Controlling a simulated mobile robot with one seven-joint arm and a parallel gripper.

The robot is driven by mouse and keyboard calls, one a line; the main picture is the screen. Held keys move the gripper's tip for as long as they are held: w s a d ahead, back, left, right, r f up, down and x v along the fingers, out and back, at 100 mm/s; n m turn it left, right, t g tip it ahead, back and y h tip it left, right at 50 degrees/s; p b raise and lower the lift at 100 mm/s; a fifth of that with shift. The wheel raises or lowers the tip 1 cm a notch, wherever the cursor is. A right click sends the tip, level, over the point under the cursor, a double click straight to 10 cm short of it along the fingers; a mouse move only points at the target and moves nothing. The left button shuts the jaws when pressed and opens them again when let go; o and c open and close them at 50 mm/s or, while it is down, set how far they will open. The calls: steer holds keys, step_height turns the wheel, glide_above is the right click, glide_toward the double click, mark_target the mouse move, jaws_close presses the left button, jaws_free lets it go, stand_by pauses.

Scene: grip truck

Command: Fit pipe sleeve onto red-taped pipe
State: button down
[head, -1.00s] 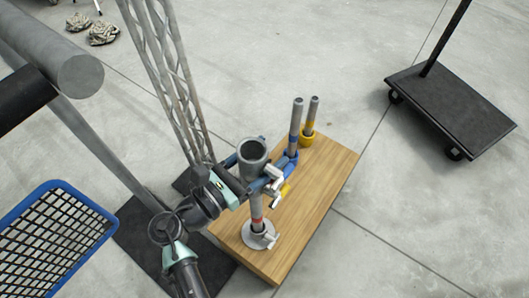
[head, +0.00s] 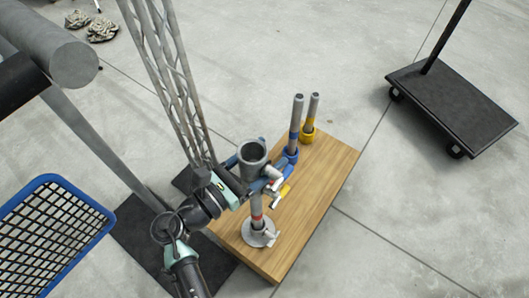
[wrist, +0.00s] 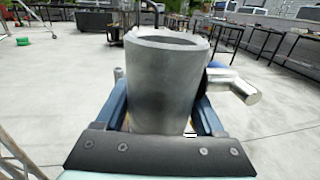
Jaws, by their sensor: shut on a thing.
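My gripper (head: 250,172) is shut on the grey pipe sleeve (head: 253,153), an upright hollow cylinder with a silver T-handle screw on its right side. In the wrist view the sleeve (wrist: 166,85) stands upright between the blue fingers. The red-taped pipe (head: 257,208) stands in a round metal flange (head: 258,238) at the near end of the wooden board. The sleeve appears directly over this pipe in the head view. The sleeve and gripper hide the pipe's top, so I cannot tell whether the sleeve is around it or above it.
A blue-taped pipe (head: 295,125) and a yellow-taped pipe (head: 311,115), each with a coloured collar, stand farther back on the wooden board (head: 325,165). A blue-rimmed basket (head: 105,212) is at lower left. A black cart (head: 455,105) stands right.

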steer(key=shift+f, duration=0.15)
steer(key=shift+f+b, duration=0.3)
steer(key=shift+f, duration=0.05)
steer(key=shift+f+b, duration=0.3)
steer(key=shift+f, duration=0.25)
stand_by(0.4)
steer(key=shift+f+b, duration=1.45)
steer(key=shift+f, duration=0.8)
steer(key=shift+f, duration=0.3)
jaws_free()
steer(key=p+v, duration=0.1)
steer(key=v, duration=1.2)
